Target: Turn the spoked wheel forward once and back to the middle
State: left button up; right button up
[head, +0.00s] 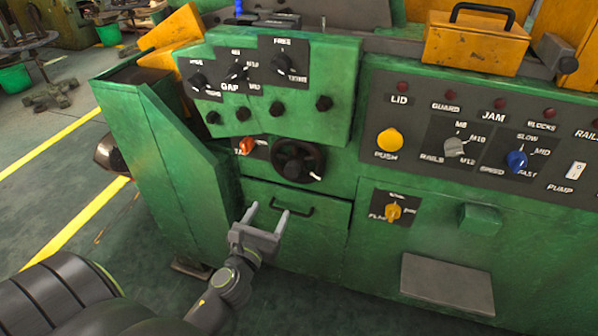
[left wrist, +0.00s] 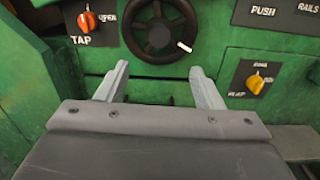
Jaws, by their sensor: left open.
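The spoked wheel (head: 298,160) is a small black handwheel on the green machine front, below the GAP panel. A short white handle sticks out at its lower right. In the left wrist view the wheel (left wrist: 160,28) shows at the top middle, with the white handle at its lower right. My left gripper (head: 268,208) is open and empty, below the wheel and apart from it, in front of the drawer handle. In the left wrist view its two fingers (left wrist: 157,85) point up toward the machine, with the wheel beyond them. My right gripper is in neither view.
An orange TAP knob (head: 246,146) sits just left of the wheel. A black drawer handle (head: 292,208) is below it. A yellow FLAP knob (head: 393,212) is to the right. A green sloped housing (head: 160,170) juts out at the left.

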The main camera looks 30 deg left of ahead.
aim_at(291, 173)
pick_arm(q)
jog(key=x, duration=1.7)
jog(key=shift+d+b, duration=0.1)
jog(key=shift+b, duration=0.3)
grip_shut()
